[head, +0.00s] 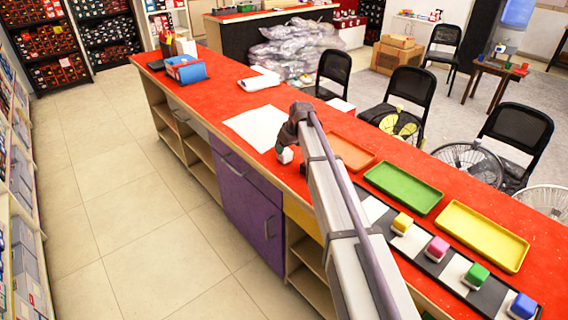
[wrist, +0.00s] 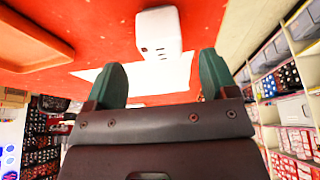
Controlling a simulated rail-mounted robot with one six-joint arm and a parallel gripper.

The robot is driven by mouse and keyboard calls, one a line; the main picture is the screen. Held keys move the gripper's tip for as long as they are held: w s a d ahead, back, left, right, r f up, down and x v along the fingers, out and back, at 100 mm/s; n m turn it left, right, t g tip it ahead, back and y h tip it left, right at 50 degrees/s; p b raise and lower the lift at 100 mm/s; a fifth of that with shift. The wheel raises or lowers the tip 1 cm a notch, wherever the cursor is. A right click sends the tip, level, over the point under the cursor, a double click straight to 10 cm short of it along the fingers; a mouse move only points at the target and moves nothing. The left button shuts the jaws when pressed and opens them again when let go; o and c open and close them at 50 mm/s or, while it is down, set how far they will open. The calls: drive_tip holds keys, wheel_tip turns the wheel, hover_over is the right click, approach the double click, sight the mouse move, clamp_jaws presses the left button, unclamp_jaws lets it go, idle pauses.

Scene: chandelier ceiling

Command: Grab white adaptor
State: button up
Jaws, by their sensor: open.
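The white adaptor (wrist: 158,32) is a small white block with dark socket holes, at the top middle of the wrist view on the red counter. In the head view a small white block (head: 285,155), likely the same adaptor, shows by the end of my arm near the counter's front edge. My gripper (wrist: 160,62) is open, with its two green fingers apart. The adaptor appears beyond the fingertips, roughly in line with the gap, and nothing is held. In the head view my arm hides most of the gripper.
Orange (head: 350,151), green (head: 403,188) and yellow (head: 483,236) trays lie along the red counter (head: 225,95). Yellow (head: 402,223), pink (head: 437,248), green (head: 475,275) and blue (head: 522,306) blocks stand on a black-and-white strip. A white sheet (head: 252,124) lies beyond my arm.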

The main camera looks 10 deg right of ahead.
sight(284, 153)
drive_tip(key=shift+w+a+f, duration=0.1)
drive_tip(key=shift+w+f, duration=0.1)
drive_tip(key=shift+f, duration=0.3)
drive_tip(key=b+x, duration=0.5)
drive_tip(key=shift+w+a+f, duration=0.1)
drive_tip(key=shift+w+f, duration=0.05)
drive_tip(key=shift+f, duration=0.05)
drive_tip(key=shift+r+p, duration=0.25)
drive_tip(key=shift+p, duration=0.05)
drive_tip(key=c, duration=1)
